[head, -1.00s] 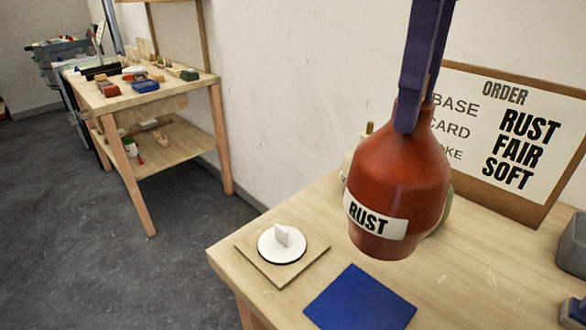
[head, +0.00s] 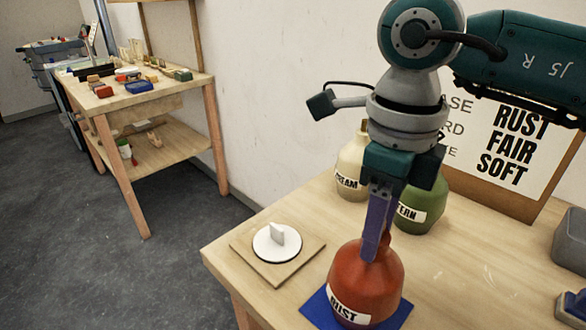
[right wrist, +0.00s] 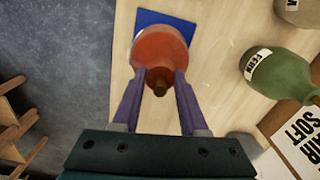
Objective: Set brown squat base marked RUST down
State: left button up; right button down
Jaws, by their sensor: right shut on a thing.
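The brown squat base marked RUST (head: 372,275) is upright, its reddish-brown body over the blue mat (head: 317,309). I cannot tell whether its underside touches the mat. My right gripper (head: 378,240) points down and is shut on the neck of the base. In the right wrist view the base (right wrist: 161,50) sits between the two purple fingers (right wrist: 161,85), with the blue mat (right wrist: 180,22) behind it. My left gripper is not in view.
A cream base (head: 352,165) and a green base (head: 424,206) stand behind my right gripper. A white disc (head: 268,244) on a wooden square is to the left. The order board (head: 515,150) leans at the back. Grey bins (head: 570,238) are at the right edge.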

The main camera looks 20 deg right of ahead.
jog(key=shift+f, duration=0.1)
jog(key=shift+f, duration=0.15)
jog(key=shift+c, duration=2.2)
grip_release()
